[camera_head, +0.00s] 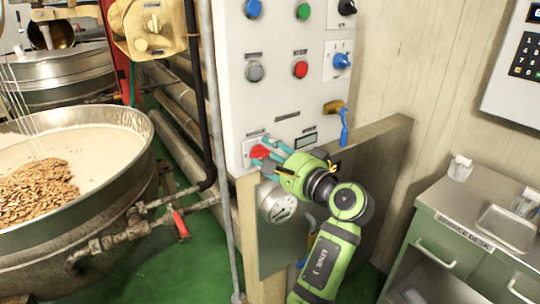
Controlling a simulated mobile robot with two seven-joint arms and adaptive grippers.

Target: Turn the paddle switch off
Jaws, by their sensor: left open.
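The white control panel (285,100) stands upright in the middle of the view. Low on its left side is a switch plate with a red paddle (259,152). My left gripper (263,153) is at this paddle, its teal fingers open, one above and one below the red part. The fingers partly cover the switch, and I cannot tell whether they touch it. Whether the paddle is up or down is not clear. My right gripper is not in view.
A blue-handled lever (344,126) and a blue knob (342,61) are on the panel's right side. A round gauge (278,205) is below the panel. A large kettle (75,220) with nuts stands left, with a red-handled valve (180,223). A service desk (470,220) stands right.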

